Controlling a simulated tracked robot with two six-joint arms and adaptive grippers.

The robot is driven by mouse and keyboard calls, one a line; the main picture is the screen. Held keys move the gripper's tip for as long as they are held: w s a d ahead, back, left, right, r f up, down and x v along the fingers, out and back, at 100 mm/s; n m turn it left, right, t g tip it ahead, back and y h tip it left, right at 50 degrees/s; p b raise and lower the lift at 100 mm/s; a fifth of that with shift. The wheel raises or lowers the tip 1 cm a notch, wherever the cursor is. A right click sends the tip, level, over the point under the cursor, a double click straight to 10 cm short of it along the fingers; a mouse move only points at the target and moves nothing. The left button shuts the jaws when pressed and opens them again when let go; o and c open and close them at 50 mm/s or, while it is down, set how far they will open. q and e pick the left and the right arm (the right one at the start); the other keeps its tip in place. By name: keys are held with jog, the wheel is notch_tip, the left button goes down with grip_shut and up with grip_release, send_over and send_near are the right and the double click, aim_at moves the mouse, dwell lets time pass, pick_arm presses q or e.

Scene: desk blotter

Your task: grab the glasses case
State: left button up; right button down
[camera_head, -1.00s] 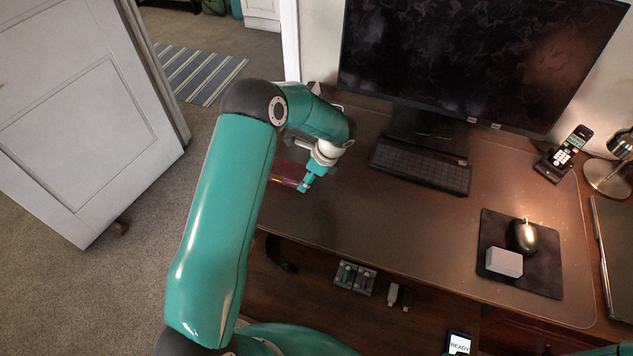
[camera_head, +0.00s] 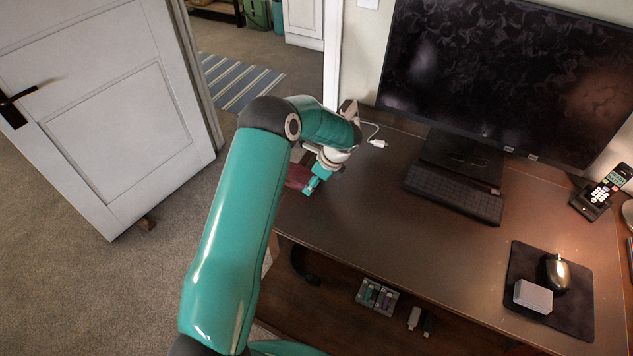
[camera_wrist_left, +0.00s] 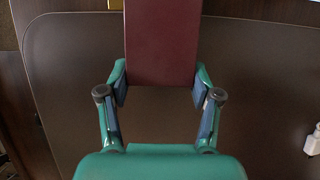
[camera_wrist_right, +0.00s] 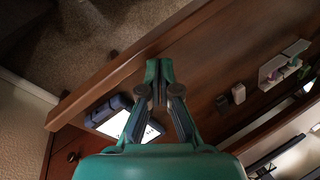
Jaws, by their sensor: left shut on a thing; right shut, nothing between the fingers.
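The glasses case is a dark red, flat-sided box. In the left wrist view the case (camera_wrist_left: 162,45) lies between the fingers of my left gripper (camera_wrist_left: 160,90), which touch it on both sides. In the head view the case (camera_head: 297,177) shows at the left end of the desk, partly hidden by my left gripper (camera_head: 314,184). I cannot tell whether it is clear of the desk top. My right gripper (camera_wrist_right: 158,90) is shut and empty, in front of a wooden edge in the right wrist view.
The desk (camera_head: 370,220) has a clear middle. A keyboard (camera_head: 453,194) and monitor (camera_head: 500,80) stand behind. A white cable plug (camera_head: 378,143) lies near the left gripper.

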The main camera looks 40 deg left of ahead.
pick_arm(q)
jog(key=o, duration=1.3)
jog(key=shift+c, duration=0.2)
jog(key=v, duration=1.2)
